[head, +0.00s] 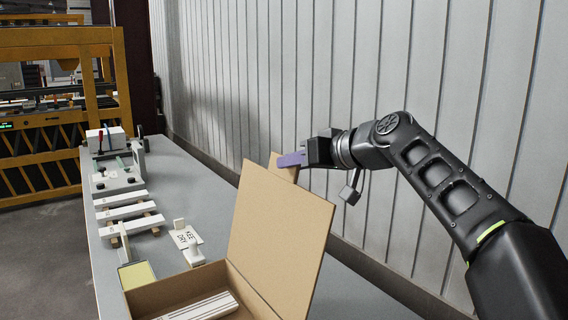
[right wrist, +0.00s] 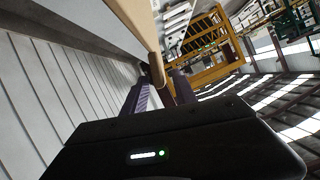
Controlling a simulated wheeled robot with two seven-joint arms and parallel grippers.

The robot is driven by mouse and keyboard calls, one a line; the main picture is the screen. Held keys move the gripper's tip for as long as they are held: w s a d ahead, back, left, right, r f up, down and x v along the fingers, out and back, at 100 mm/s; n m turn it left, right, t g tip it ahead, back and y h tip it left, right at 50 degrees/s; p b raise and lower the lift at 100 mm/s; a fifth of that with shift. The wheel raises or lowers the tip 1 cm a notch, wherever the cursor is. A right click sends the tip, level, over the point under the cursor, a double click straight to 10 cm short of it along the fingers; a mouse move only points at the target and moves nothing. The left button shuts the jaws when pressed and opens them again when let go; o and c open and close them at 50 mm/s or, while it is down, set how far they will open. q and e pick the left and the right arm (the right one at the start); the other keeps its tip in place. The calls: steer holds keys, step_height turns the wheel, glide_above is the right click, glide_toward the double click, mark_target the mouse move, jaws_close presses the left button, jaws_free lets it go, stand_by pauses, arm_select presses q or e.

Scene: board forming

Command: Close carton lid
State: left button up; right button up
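The cardboard carton (head: 178,292) stands open at the front of the table, with white flat pieces (head: 205,307) inside. Its lid (head: 278,232) stands up steeply, with a small flap (head: 283,168) at its top edge. My left gripper is not in view.
The grey table (head: 185,183) runs along a ribbed wall (head: 240,85). A yellow rack (head: 60,38) stands at the far left.

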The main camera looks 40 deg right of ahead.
mark_target(270, 168)
steer(key=x, duration=0.4)
steer(key=shift+w+p, duration=0.15)
steer(key=shift+p, duration=0.2)
steer(key=shift+c, duration=0.4)
jaws_close()
stand_by(0.7)
